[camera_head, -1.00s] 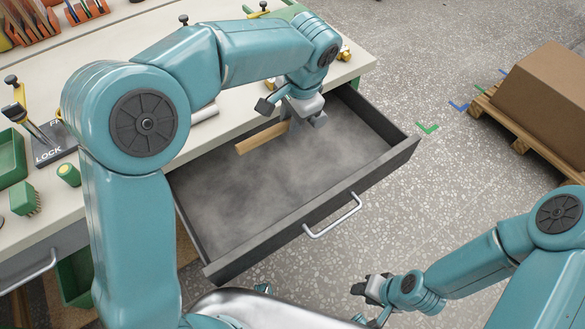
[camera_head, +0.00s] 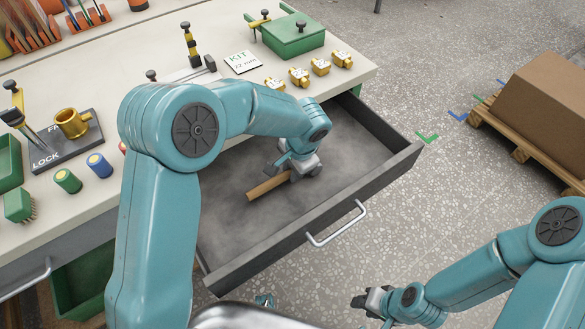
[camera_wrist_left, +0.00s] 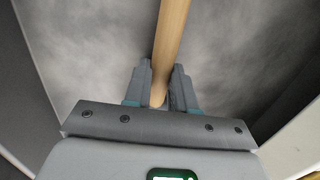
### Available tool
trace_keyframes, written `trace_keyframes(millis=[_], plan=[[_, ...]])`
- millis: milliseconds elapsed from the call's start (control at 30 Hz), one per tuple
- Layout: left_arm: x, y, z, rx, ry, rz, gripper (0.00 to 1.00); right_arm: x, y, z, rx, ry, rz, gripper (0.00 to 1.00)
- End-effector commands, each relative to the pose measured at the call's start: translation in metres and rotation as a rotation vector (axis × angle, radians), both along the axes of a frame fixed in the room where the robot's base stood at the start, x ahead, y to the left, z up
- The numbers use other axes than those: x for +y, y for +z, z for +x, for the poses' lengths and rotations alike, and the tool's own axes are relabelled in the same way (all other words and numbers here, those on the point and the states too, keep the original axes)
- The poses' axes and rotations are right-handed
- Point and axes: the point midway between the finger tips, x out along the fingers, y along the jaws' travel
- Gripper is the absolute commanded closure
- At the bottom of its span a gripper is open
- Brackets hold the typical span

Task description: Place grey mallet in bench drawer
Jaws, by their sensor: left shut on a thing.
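The mallet's light wooden handle (camera_head: 265,187) slants low inside the open bench drawer (camera_head: 345,139). My left gripper (camera_head: 299,167) is over the drawer's interior and shut on the mallet near one end of the handle. In the left wrist view, the handle (camera_wrist_left: 172,30) runs between the two fingers of the left gripper (camera_wrist_left: 158,85), with the grey drawer floor behind it. The mallet's head is mostly hidden by the gripper. I cannot tell whether the mallet touches the floor. My right gripper (camera_head: 371,300) is in front of the drawer, away from the mallet; its jaw state is unclear.
The drawer is otherwise empty, and its front has a metal handle (camera_head: 336,224). The benchtop holds a green box (camera_head: 292,38), several brass fittings (camera_head: 299,76) and a lock plate (camera_head: 68,140). A carton (camera_head: 545,105) on a pallet stands at right. The floor between is clear.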

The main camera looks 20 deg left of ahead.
Motion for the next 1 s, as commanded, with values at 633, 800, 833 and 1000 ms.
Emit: trace_keyframes(millis=[633,800,833,1000], plan=[[0.0,-0.002,0.0,0.0,-0.001,0.0,0.5,0.0,-0.003,0.0,0.0,0.0,0.0,0.6],[0.0,0.004,0.0,-0.001,0.0,-0.001,0.5,0.0,0.003,0.0,0.0,0.0,0.0,0.6],[-0.001,0.007,0.0,-0.002,-0.001,0.0,0.5,0.0,0.002,0.0,0.0,0.0,0.0,0.6],[-0.008,0.042,-0.002,-0.006,-0.001,-0.001,0.5,0.0,0.006,0.0,0.0,0.0,0.0,0.6]])
